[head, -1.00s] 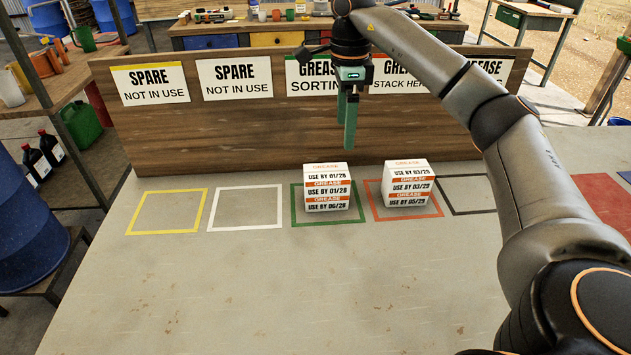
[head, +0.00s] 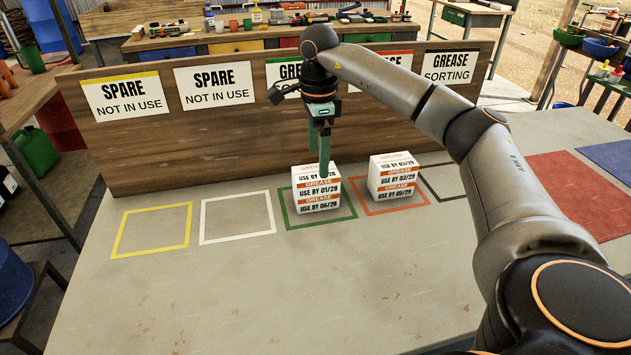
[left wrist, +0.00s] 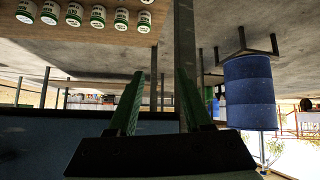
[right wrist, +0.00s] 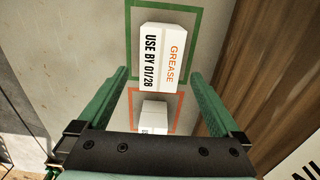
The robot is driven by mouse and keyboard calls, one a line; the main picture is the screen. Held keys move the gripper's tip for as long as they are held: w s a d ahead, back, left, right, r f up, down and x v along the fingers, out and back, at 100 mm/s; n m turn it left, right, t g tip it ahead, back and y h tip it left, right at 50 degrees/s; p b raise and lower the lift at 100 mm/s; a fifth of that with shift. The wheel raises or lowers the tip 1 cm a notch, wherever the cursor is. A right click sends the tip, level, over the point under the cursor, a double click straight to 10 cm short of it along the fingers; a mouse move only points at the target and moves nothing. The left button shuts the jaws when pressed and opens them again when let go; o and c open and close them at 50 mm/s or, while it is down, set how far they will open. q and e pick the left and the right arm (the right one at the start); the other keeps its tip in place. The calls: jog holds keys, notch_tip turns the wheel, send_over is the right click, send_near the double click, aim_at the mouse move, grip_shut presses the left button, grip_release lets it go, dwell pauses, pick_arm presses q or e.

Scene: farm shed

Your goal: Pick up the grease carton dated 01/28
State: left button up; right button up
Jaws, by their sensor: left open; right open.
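A stack of white and orange grease cartons stands in the green square (head: 290,222). Its top carton (right wrist: 163,57) reads USE BY 01/28 in the right wrist view; the bands below read 01/28 and 06/28 in the head view. My right gripper (head: 322,172) is open and points down at this stack, its fingers overlapping the top carton in the head view. In the right wrist view the open fingers (right wrist: 158,75) are spread either side of the carton's near end; contact cannot be told. My left gripper (left wrist: 158,75) is open and empty, away from the cartons.
A second carton stack (head: 393,180), with 03/29 and 05/29 labels, stands in the orange-red square just right. A wooden sign board (head: 130,150) rises behind. Yellow and white squares at left are empty, and the front bench top (head: 240,290) is clear.

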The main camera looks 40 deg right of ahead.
aim_at(316, 172)
jog(key=shift+w+a+f, duration=0.1)
jog(key=shift+f, duration=1.45)
jog(key=shift+w+a+f, duration=0.1)
jog(key=shift+f, duration=1.4)
jog(key=shift+c, duration=0.4)
jog(key=c, duration=1.3)
jog(key=shift+r, duration=0.15)
